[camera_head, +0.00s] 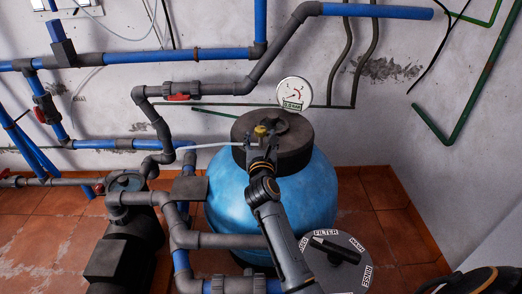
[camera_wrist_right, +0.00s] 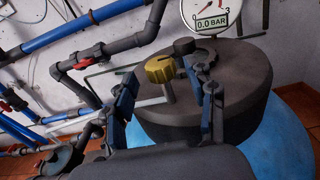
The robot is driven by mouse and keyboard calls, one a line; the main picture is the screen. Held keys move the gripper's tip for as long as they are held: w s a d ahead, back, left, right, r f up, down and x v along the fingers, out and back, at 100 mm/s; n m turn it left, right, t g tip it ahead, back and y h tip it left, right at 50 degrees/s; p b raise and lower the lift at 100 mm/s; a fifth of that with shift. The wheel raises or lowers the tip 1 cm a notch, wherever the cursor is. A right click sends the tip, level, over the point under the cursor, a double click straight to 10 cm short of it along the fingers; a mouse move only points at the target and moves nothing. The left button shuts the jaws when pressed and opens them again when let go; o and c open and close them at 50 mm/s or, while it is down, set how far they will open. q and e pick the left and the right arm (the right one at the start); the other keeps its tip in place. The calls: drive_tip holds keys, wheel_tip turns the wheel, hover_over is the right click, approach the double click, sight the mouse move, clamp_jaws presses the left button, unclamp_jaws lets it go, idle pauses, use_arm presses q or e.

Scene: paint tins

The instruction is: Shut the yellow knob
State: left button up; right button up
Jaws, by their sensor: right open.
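The yellow knob (camera_wrist_right: 160,69) sits on a grey stem above the dark cap of the blue tank. It also shows in the head view (camera_head: 261,130), small and just beyond my gripper. My right gripper (camera_wrist_right: 168,85) is open. In the wrist view one finger is left of the knob and the other is right of it, with the knob seen between them. Whether either finger touches the knob I cannot tell. In the head view my right gripper (camera_head: 261,145) is over the tank's cap. My left gripper is not in view.
The blue tank (camera_head: 320,190) has a dark cap (camera_head: 292,150) and a round gauge (camera_head: 293,93) reading 0.0 BAR. Grey and blue pipes with red valve handles (camera_head: 180,97) run along the wall. A selector disc with a black lever (camera_head: 335,250) is at the lower right.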

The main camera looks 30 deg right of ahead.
drive_tip(key=v, duration=0.8)
drive_tip(key=shift+s, duration=0.2)
drive_tip(key=shift+a, duration=0.15)
